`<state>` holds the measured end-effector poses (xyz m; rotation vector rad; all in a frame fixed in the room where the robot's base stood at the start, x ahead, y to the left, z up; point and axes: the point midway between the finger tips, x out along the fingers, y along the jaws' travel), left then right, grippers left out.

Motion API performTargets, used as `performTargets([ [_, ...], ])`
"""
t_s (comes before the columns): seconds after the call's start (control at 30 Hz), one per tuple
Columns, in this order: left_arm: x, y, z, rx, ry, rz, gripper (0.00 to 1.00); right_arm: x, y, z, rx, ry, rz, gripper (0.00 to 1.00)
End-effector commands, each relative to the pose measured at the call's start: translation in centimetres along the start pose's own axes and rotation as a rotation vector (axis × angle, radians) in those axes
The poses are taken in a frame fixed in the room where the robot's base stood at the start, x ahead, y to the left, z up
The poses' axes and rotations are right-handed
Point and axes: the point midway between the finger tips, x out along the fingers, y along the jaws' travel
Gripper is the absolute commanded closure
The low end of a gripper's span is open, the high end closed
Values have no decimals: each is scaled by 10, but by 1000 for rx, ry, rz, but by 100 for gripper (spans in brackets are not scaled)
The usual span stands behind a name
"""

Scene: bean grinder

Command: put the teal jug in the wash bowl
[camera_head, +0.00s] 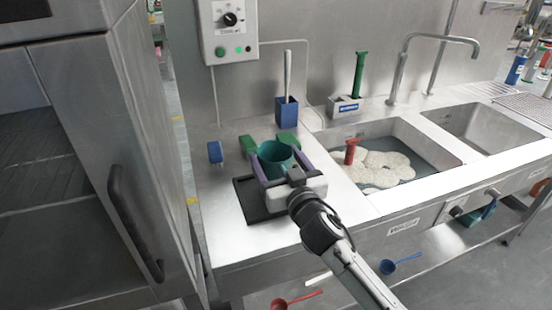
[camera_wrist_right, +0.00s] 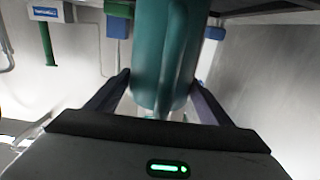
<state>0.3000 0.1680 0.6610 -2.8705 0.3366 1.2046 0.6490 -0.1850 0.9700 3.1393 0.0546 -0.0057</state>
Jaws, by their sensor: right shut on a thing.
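The teal jug (camera_head: 275,158) is between the purple fingers of my right gripper (camera_head: 277,163), over or beside a dark mat on the left part of the counter. The right wrist view, which looks upside down, shows the jug (camera_wrist_right: 163,55) upright between the fingers (camera_wrist_right: 158,95), gripped from its two sides. Whether the jug's base touches the counter is hidden by the gripper. The wash bowl is the left sink basin (camera_head: 437,157), with water, pale foam (camera_head: 385,168) and a red-handled thing (camera_head: 351,150) standing in it. My left gripper is not in view.
A green-handled tool (camera_head: 360,75) stands by the basin's back edge, near a tall tap (camera_head: 398,75). Bare counter lies between jug and basin.

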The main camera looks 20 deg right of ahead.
Motion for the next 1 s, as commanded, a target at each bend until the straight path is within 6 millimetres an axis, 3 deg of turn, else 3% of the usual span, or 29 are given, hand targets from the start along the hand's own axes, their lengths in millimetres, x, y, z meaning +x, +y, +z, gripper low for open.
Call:
performTargets([
  [0.17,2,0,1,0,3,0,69,0,0,3,1,1,0,62],
  [0.2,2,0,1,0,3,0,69,0,0,3,0,0,0,23],
  [0.3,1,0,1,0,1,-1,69,0,0,2,0,0,0,8],
  [0.67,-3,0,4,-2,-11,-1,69,0,0,-3,-2,1,0,8],
  [0.83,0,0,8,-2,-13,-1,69,-24,0,1,0,0,-1,8],
  [1.0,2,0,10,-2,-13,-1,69,-63,0,1,1,-1,0,8],
])
